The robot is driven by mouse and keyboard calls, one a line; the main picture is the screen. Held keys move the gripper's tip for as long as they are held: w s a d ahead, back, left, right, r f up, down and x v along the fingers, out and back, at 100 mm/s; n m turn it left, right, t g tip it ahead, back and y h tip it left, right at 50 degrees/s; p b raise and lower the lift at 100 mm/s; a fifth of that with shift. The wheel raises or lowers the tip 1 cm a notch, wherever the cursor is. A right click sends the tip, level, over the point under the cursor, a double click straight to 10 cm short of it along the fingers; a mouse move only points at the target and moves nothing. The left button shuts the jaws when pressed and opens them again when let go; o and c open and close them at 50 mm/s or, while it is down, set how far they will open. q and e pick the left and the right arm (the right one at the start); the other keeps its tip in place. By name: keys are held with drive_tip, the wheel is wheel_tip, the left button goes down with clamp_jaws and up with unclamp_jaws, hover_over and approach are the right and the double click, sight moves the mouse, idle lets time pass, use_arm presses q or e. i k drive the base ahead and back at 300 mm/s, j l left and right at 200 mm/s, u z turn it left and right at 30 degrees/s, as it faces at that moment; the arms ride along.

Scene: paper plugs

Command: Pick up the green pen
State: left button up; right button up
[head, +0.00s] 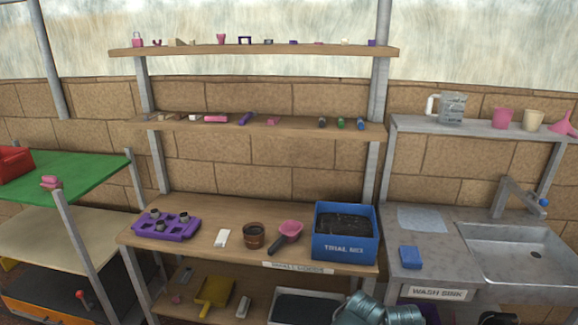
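No object is clearly recognisable as a green pen. A small green item (341,123) stands on the middle shelf (290,131), toward its right end, between a dark item (322,122) and a blue item (361,124). It is too small to tell whether it is a pen. Neither of my grippers is in view.
A blue box (345,250) of soil, a purple tray (166,239), a brown pot (254,235) and a pink scoop (290,230) occupy the workbench (200,258). A metal sink (530,258) stands right, a green-topped table (75,172) left. Small items line the top shelf (250,50).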

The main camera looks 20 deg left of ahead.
sight(341, 119)
drive_tip(key=i+l+u, duration=0.15)
drive_tip(key=l, duration=0.2)
drive_tip(key=i+l+u, duration=0.15)
drive_tip(key=i+l, duration=0.15)
drive_tip(key=i+l+u, duration=0.2)
drive_tip(key=l, duration=0.3)
drive_tip(key=k, duration=0.05)
